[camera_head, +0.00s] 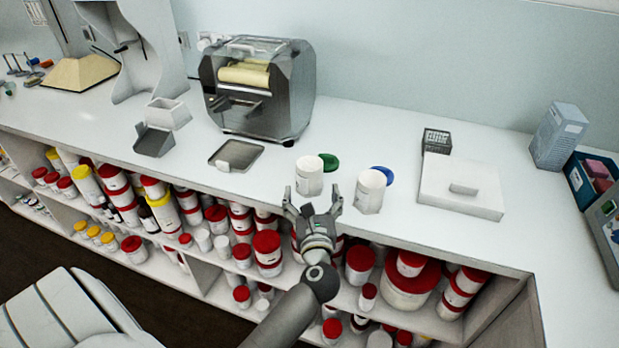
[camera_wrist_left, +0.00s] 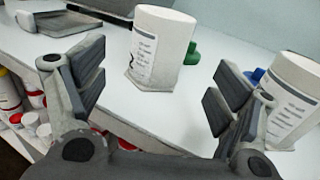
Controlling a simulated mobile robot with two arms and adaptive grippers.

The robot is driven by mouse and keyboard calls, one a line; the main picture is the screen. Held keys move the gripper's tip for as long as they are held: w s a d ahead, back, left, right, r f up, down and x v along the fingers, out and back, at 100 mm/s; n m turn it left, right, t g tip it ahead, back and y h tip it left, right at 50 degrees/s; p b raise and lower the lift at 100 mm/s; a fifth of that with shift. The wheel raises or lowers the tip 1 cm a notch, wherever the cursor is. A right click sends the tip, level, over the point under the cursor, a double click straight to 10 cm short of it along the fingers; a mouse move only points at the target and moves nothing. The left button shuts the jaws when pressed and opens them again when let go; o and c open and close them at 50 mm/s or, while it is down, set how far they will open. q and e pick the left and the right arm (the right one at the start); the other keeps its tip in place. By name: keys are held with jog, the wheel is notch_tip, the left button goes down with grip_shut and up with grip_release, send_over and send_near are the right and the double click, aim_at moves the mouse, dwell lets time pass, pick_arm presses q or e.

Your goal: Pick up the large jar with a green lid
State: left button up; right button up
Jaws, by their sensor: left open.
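A white labelled jar (camera_head: 309,176) stands upright on the counter near its front edge. A green lid (camera_head: 328,162) shows just behind and to its right, not on top of it. In the left wrist view the jar (camera_wrist_left: 160,48) stands ahead between the fingers, with the green piece (camera_wrist_left: 191,54) partly hidden behind it. A second white jar (camera_head: 370,192) stands to the right, with a blue lid (camera_head: 382,175) behind it. My left gripper (camera_head: 312,206) is open and empty, in front of the first jar at the counter edge. My right gripper is not in view.
A grey roller machine (camera_head: 262,88) and a small metal tray (camera_head: 236,155) are to the left. A white balance (camera_head: 462,186) stands to the right. Shelves below the counter hold several red-lidded jars (camera_head: 267,243). The counter behind the two jars is mostly clear.

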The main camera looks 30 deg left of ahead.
aim_at(311, 184)
pick_arm(q)
jog(key=x, duration=0.2)
jog(key=shift+w+a, duration=0.25)
jog(key=shift+w+a+r+p, duration=0.2)
jog(key=shift+w+r+p, duration=0.05)
jog(key=shift+p, duration=0.15)
jog(key=p+x, duration=0.1)
jog(key=x, duration=0.2)
jog(key=shift+w+a+r, duration=0.15)
jog(key=shift+w+a, duration=0.3)
jog(key=shift+w, duration=0.05)
jog(key=c, duration=0.9)
